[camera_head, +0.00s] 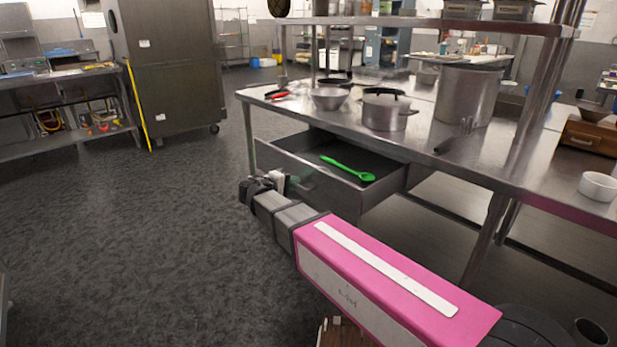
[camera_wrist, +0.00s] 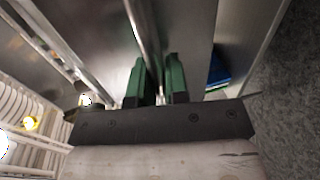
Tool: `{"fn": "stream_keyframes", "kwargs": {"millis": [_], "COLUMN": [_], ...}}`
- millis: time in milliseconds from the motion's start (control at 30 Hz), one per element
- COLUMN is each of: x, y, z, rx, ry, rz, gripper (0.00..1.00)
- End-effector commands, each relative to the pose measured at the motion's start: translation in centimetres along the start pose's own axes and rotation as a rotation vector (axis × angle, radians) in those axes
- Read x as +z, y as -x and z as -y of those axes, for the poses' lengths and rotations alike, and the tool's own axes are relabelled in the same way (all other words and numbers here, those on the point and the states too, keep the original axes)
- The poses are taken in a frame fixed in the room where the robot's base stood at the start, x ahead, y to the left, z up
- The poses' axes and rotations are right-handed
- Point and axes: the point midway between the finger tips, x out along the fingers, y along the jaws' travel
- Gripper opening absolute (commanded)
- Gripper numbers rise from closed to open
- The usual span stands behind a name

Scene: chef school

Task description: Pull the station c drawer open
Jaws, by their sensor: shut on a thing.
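The steel drawer (camera_head: 330,193) under the work table stands pulled out, with its inside showing in the head view. A green spoon (camera_head: 348,169) lies in it. My gripper (camera_head: 286,182) is at the drawer's front face, near its left part. In the wrist view, the green fingers of my gripper (camera_wrist: 158,80) are on either side of a metal bar handle (camera_wrist: 146,40) and shut on it. The handle is hidden by my gripper in the head view.
The steel table (camera_head: 430,150) holds a bowl (camera_head: 329,98), a lidded pot (camera_head: 388,110), a large stockpot (camera_head: 467,95) and a white bowl (camera_head: 598,186). A tall metal cabinet (camera_head: 175,75) stands back left. The floor (camera_head: 130,230) left of the drawer is clear.

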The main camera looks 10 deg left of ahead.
Motion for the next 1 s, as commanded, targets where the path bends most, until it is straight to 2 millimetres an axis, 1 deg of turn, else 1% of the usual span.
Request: {"fn": "stream_keyframes", "kwargs": {"millis": [33, 200, 400, 600, 900, 933, 1000], "x": [0.1, 0.1, 0.1, 0.0, 0.0, 0.0, 0.0], "y": [1.2, 4.0, 5.8, 6.3, 6.3, 6.3, 6.3], "z": [0.3, 0.9, 1.3, 1.4, 1.4, 1.4, 1.4], "rx": [-0.003, -0.003, -0.003, -0.003, -0.003, -0.004, -0.003], "ry": [0.001, 0.000, 0.000, 0.000, 0.000, 0.000, 0.000], "rz": [0.000, 0.000, 0.002, 0.002, 0.002, 0.002, 0.002], "gripper": [0.00, 0.00, 0.00, 0.00, 0.00, 0.21, 0.39]}}
